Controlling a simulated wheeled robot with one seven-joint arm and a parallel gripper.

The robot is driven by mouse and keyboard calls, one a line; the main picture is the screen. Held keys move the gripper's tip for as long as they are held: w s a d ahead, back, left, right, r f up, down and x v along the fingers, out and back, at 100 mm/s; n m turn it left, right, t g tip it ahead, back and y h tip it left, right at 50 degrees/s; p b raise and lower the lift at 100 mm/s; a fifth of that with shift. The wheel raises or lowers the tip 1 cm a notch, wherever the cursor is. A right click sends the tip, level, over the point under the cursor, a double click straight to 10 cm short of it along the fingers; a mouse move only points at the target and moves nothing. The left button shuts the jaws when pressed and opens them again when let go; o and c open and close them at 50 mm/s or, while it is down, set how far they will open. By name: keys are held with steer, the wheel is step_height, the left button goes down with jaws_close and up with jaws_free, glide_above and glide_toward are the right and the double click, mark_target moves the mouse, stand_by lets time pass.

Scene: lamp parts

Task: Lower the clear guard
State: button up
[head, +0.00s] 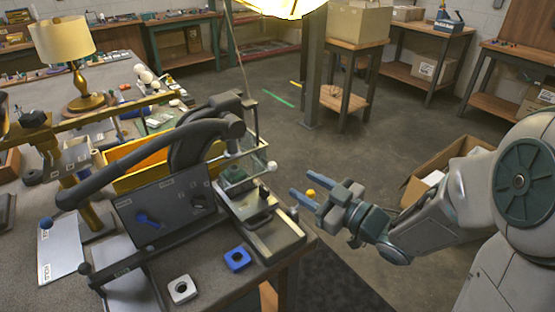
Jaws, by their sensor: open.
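The clear guard (236,172) is a see-through panel with pale edges on the grey machine at the table's right side. It stands raised above a metal tray (278,236), and a white round knob (271,166) sits at its right corner. My gripper (304,187) is to the right of the guard, past the table edge. Its two blue-grey fingers are apart and point left toward the machine. They do not appear to touch the guard.
A black panel (150,222) and a thick dark curved arm (150,150) stand left of the guard. A blue block (237,259) and a white block (182,288) lie in front. A lamp (64,45) stands at back left. An open carton (432,172) is on the floor behind my arm.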

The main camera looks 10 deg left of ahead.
steer(key=p+x, duration=0.2)
steer(key=x, duration=0.7)
steer(key=shift+a, duration=0.15)
steer(key=shift+f, duration=0.1)
